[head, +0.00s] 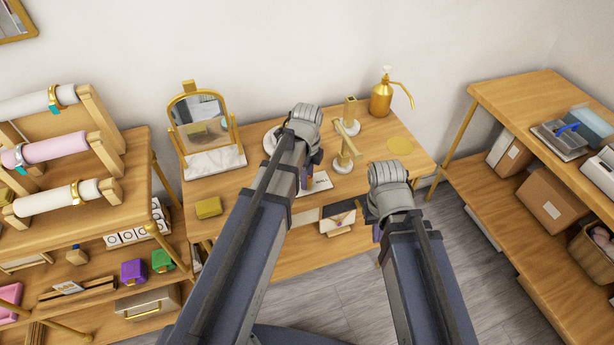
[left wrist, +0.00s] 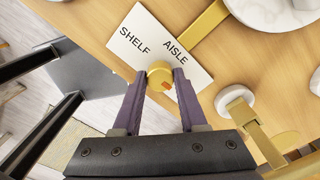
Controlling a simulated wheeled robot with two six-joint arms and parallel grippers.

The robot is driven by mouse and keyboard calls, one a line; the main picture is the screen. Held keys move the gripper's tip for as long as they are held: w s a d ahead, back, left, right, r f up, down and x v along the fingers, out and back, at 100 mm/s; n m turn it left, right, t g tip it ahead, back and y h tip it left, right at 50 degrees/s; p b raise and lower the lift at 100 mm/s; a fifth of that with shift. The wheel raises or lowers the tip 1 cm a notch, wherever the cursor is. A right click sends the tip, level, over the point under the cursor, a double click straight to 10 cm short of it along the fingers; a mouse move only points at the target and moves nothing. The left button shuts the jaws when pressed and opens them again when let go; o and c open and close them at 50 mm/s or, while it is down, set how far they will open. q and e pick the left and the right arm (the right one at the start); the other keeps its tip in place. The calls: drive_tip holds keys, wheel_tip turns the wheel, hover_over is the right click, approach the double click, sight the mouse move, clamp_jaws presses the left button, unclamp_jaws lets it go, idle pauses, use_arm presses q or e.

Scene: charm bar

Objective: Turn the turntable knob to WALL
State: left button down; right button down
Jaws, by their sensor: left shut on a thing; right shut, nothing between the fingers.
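The turntable knob (left wrist: 160,74) is a small brass knob with an orange mark, at the edge of a white label card (left wrist: 150,38). The card reads SHELF and AISLE; I see no WALL label, and part of the card may be hidden. My left gripper (left wrist: 161,78) has its purple fingers on both sides of the knob, shut on it. In the head view the left gripper (head: 307,178) reaches over the table and hides the knob. A round marble turntable (left wrist: 272,10) joins the card by a brass bar. My right gripper (head: 377,234) is at the table's front edge, shut and empty, its fingertips mostly hidden.
A mirror (head: 200,122) on a marble base stands left on the wooden table (head: 250,205). A yellow block (head: 208,208) lies before it. Brass stands (head: 345,157) and a brass bottle (head: 381,99) stand to the right. Shelving units flank the table.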

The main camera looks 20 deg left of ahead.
use_arm(q)
drive_tip(key=shift+m, duration=0.4)
drive_tip(key=shift+c, duration=2.2)
unclamp_jaws()
drive_tip(key=shift+r, duration=0.1)
wheel_tip(320, 180, up, 8)
drive_tip(key=p, duration=0.8)
drive_tip(key=shift+f, duration=0.2)
